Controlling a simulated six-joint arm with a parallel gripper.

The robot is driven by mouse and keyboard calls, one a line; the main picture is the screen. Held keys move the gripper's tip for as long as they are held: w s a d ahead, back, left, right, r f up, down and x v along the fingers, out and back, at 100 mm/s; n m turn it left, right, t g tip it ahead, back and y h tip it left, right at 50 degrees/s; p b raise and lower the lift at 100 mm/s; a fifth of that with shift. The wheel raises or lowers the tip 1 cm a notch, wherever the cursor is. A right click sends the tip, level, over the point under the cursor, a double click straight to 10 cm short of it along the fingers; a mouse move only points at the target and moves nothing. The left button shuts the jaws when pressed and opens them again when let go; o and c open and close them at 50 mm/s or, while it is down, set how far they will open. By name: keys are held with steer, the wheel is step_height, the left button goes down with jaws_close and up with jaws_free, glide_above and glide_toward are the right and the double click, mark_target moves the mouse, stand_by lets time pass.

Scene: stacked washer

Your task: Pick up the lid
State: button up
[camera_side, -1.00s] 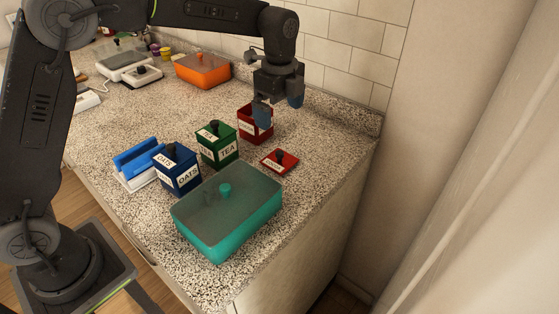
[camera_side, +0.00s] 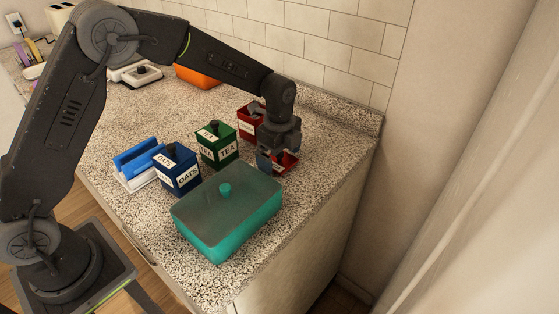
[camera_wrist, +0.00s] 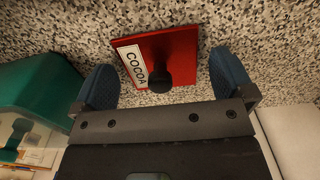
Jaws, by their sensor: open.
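The red lid (camera_wrist: 180,52) lies flat on the counter in the wrist view, with a white COCOA label and a black knob (camera_wrist: 159,80). In the side view the lid (camera_side: 289,160) is partly hidden by my gripper (camera_side: 272,165). My gripper (camera_wrist: 165,82) is open, one blue finger on each side of the knob, and holds nothing. The fingers are low over the lid; I cannot tell whether they touch it. The red canister (camera_side: 249,122) stands just behind, partly covered by my wrist.
A green TEA canister (camera_side: 217,146) and a blue OATS canister (camera_side: 177,170) stand to the left. A large teal box (camera_side: 228,230) with a knobbed top is close in front. The tiled wall (camera_side: 330,45) is behind. Counter to the right of the lid is clear.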

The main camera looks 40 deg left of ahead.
steer(key=shift+f, duration=0.1)
steer(key=c, duration=0.9)
steer(key=shift+r, duration=0.55)
steer(key=r, duration=0.8)
steer(key=shift+w+a+r, duration=0.15)
steer(key=shift+a+r, duration=0.1)
steer(key=shift+r, duration=0.05)
steer(key=w+a+r, duration=0.2)
steer(key=a+r, duration=0.1)
steer(key=a, duration=0.3)
steer(key=w+a+r, duration=0.2)
steer(key=a+r, duration=0.1)
steer(key=a, duration=0.3)
steer(key=shift+w+d+f, duration=0.1)
steer(key=shift+w+f, duration=0.05)
steer(key=shift+f, duration=3.15)
